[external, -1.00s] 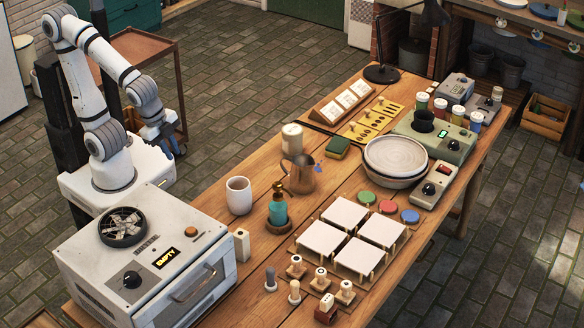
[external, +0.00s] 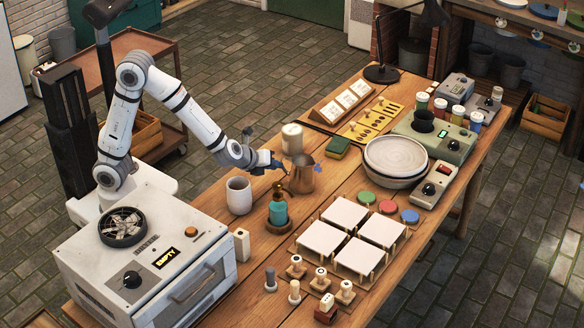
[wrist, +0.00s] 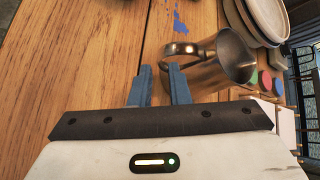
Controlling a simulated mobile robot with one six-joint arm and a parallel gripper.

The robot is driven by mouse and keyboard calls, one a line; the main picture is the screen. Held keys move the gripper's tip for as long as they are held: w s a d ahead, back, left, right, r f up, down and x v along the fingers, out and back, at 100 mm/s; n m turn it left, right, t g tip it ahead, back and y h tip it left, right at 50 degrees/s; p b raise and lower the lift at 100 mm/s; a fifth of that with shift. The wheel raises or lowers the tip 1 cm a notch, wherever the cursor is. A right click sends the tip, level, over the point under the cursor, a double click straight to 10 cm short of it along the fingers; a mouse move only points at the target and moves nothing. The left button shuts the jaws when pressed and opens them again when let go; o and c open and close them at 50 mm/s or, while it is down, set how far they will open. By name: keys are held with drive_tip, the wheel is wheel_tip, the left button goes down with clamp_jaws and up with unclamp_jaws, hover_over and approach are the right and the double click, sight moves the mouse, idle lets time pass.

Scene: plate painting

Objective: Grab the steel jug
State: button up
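The steel jug (external: 301,176) stands upright on the wooden table, brownish and shiny, with its loop handle toward my gripper. In the wrist view the jug (wrist: 229,62) is right of centre, its dark mouth toward the right. My gripper (external: 281,166) reaches in from the left, beside the handle. In the wrist view its two blue fingers (wrist: 160,74) are apart with bare table between them. The handle is just beyond the right fingertip; whether they touch I cannot tell.
A white cup (external: 239,196) and a teal bottle (external: 278,213) stand near the jug on the front left. A pale cylinder (external: 292,138) stands behind it, a green sponge (external: 338,148) and stacked plates (external: 395,158) to the right. White tiles (external: 344,213) lie in front.

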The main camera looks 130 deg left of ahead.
drive_tip(key=x, duration=0.6)
drive_tip(key=shift+a+f+b, duration=0.15)
drive_tip(key=shift+b, duration=0.2)
drive_tip(key=shift+c, duration=0.2)
clamp_jaws()
